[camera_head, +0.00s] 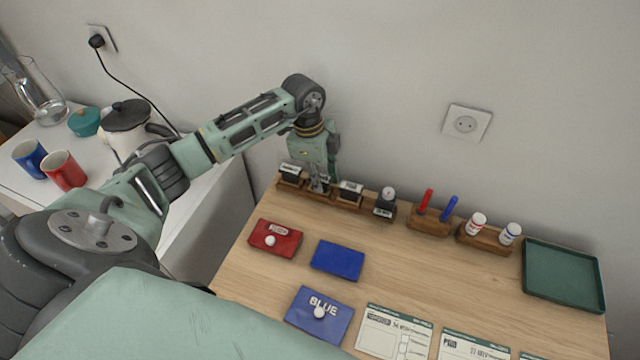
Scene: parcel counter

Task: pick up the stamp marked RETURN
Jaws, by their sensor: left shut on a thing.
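A wooden rack (336,199) along the back edge of the counter holds a row of stamps. My left gripper (318,183) points down over the rack and is shut on the second stamp from the left (321,187), which is partly hidden by the fingers. This stamp still appears to be at the rack. Beside it stand a stamp at the left end (290,173), a stamp to the right (350,190) and a stamp with a round knob (385,205). The labels are too small to read, so I cannot tell which is marked RETURN. My right gripper is not in view.
Right of the stamps are a holder (430,222) with red and blue markers, a holder (484,240) with two white bottles, and a green tray (563,275). Red (262,245) and blue (337,259) pads and printed forms (393,334) lie in front.

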